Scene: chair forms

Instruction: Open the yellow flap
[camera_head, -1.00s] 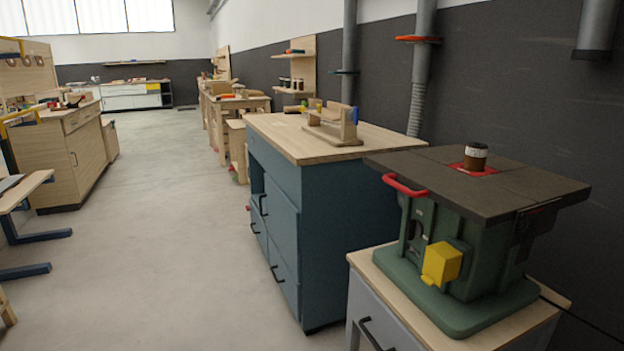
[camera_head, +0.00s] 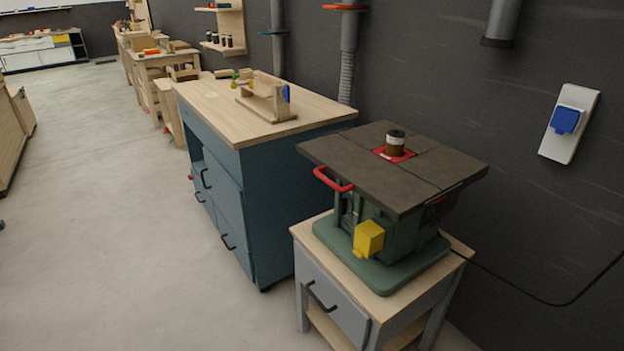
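The yellow flap (camera_head: 368,239) is a small boxy yellow cover on the front of the green machine (camera_head: 400,232). The machine has a dark flat top (camera_head: 400,170) with a red insert and a dark cylinder (camera_head: 396,143) on it. A red handle (camera_head: 333,180) sticks out at the top's left edge. The flap looks closed, and nothing touches it. Neither of my grippers shows in the head view.
The machine stands on a wooden-topped stand (camera_head: 452,250) with a grey drawer (camera_head: 333,291). A blue cabinet (camera_head: 300,190) with a wooden top stands behind it on the left. A wall socket (camera_head: 569,123) with a blue cover is at right. The floor (camera_head: 130,250) at left is clear.

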